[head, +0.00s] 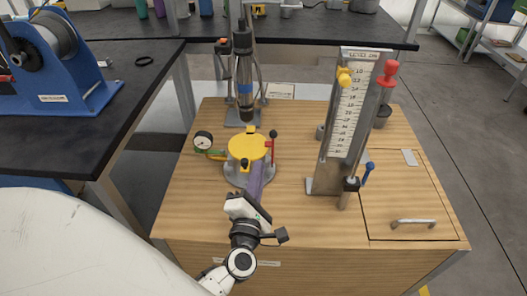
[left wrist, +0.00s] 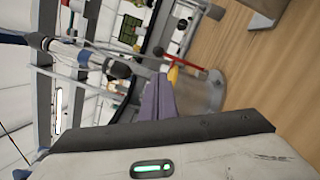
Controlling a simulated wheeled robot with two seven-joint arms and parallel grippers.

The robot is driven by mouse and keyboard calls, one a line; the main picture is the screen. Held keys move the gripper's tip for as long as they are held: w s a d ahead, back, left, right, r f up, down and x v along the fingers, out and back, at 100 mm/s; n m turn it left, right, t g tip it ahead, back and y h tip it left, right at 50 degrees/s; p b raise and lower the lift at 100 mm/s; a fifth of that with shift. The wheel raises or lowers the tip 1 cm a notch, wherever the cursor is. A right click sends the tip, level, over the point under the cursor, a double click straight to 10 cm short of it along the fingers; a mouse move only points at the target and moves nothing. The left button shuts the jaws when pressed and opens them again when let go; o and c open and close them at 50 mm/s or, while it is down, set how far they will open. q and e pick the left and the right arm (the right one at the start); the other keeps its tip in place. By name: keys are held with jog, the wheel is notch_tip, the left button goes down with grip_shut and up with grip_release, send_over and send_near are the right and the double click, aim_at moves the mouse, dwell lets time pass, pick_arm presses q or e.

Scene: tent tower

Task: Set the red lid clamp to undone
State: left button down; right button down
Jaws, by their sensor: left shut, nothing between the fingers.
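A pot with a round yellow lid (head: 247,146) stands on the wooden bench top. The red lid clamp (head: 271,148) is at the lid's right side; its red handle stands roughly upright with a dark knob on top. In the left wrist view the red handle (left wrist: 182,66) shows just beyond my fingers. My left gripper (head: 257,171) is shut and empty, its purple fingers at the pot's front right, below the clamp. Its fingers also show in the left wrist view (left wrist: 160,90). Whether they touch the pot or clamp I cannot tell. My right gripper is not in view.
A pressure gauge (head: 203,141) sits left of the pot. A grey column device (head: 244,75) stands behind it. The wooden bench (head: 300,225) is clear in front.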

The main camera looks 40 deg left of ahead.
aim_at(264, 154)
pick_arm(q)
jog(key=x, duration=0.9)
jog(key=shift+w+a, duration=0.2)
jog(key=shift+w, duration=0.15)
